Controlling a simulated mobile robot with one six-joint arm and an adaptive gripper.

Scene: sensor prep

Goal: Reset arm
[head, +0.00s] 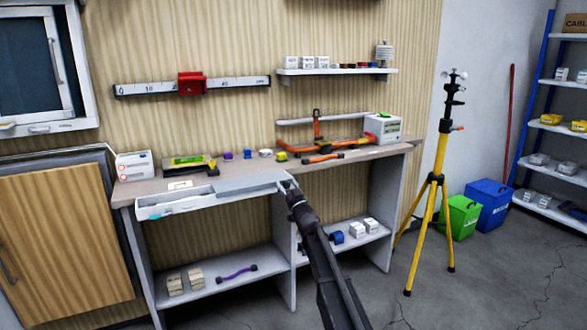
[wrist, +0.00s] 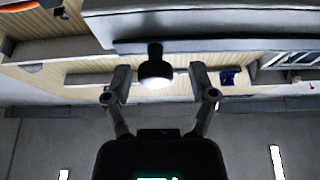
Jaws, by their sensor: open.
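My gripper (head: 289,187) is at the right end of the pulled-out drawer (head: 165,210) under the workbench, its arm reaching up from the bottom of the head view. In the wrist view my gripper (wrist: 159,78) is open, with one finger on each side of a black knob with a pale round face (wrist: 155,70). I see gaps between the knob and both fingers, and nothing is held. The fingertips are too small to make out in the head view.
The workbench top (head: 228,183) carries tools and small parts, including an orange-handled tool (head: 322,158) and a white box (head: 383,127). A yellow tripod (head: 437,180) stands right of the bench. Green (head: 459,216) and blue (head: 489,203) bins stand beyond it.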

